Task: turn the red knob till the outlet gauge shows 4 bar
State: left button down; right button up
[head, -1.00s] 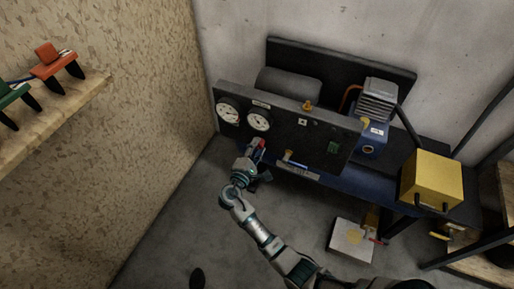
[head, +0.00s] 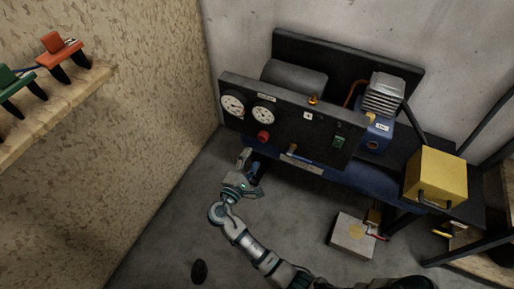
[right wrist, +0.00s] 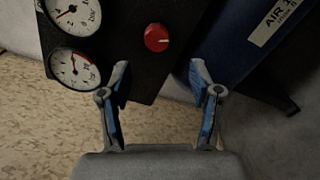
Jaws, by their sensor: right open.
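The red knob (head: 263,136) sits on the lower part of a dark upright panel (head: 300,130), below two round white gauges. The left gauge (head: 233,105) and the right gauge (head: 263,115) are too small to read in the head view. In the right wrist view the knob (right wrist: 157,38) shows a pale mark and lies beyond the fingertips; two gauges (right wrist: 75,68) are at the upper left, one cut by the frame edge. My right gripper (head: 252,167) is open and empty, below and apart from the knob. My left gripper is not in view.
A blue tank (right wrist: 225,40) is beside the panel in the wrist view. A grey motor unit (head: 383,95) and a yellow box (head: 437,175) stand to the right on the bench. A pale box (head: 352,236) lies on the floor. A wooden shelf (head: 60,110) is at the left.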

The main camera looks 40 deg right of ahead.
jog(key=v, duration=0.3)
jog(key=shift+s+a, duration=0.1)
jog(key=shift+a, duration=0.25)
